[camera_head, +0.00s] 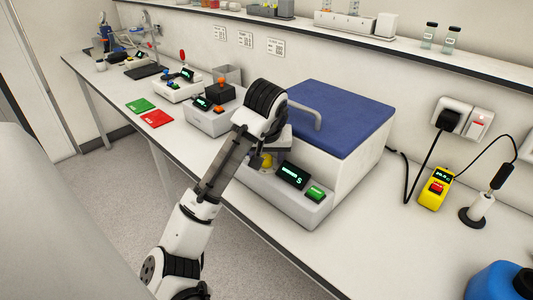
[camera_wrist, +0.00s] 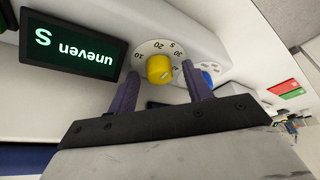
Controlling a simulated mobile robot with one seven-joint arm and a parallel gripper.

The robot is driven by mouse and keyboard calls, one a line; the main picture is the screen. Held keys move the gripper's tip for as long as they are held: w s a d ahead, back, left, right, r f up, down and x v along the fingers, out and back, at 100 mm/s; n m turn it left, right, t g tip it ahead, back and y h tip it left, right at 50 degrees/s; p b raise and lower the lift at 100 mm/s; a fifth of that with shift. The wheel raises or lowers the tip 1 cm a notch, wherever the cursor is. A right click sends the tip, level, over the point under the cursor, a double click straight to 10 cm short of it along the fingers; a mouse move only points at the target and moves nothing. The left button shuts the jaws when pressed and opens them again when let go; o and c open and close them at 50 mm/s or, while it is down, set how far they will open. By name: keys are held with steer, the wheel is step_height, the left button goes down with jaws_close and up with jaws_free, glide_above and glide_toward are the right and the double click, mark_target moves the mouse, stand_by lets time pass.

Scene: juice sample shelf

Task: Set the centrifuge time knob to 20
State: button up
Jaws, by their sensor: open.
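The centrifuge (camera_head: 355,175) is a white box with a closed blue lid and grey handle. Its yellow time knob (camera_head: 267,160) is partly hidden by my gripper (camera_head: 261,158) in the head view. In the wrist view, which is upside down, the yellow knob (camera_wrist: 159,68) sits on a white dial with small numbers around it. My gripper (camera_wrist: 160,70) is open, with one dark finger on each side of the knob; I cannot tell whether they touch it. I cannot read the knob's setting. The black display (camera_wrist: 70,50) beside it shows "uneven" and what looks like "5" or "S" in green.
A green button (camera_head: 316,193) is right of the display. A blue round part (camera_wrist: 208,77) shows beside the dial. Other devices (camera_head: 208,115) stand left of the centrifuge. A yellow meter (camera_head: 436,190) with cables is on its right.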

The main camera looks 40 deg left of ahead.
steer(key=v, duration=1.4)
steer(key=shift+b, duration=0.3)
steer(key=shift+f, duration=0.1)
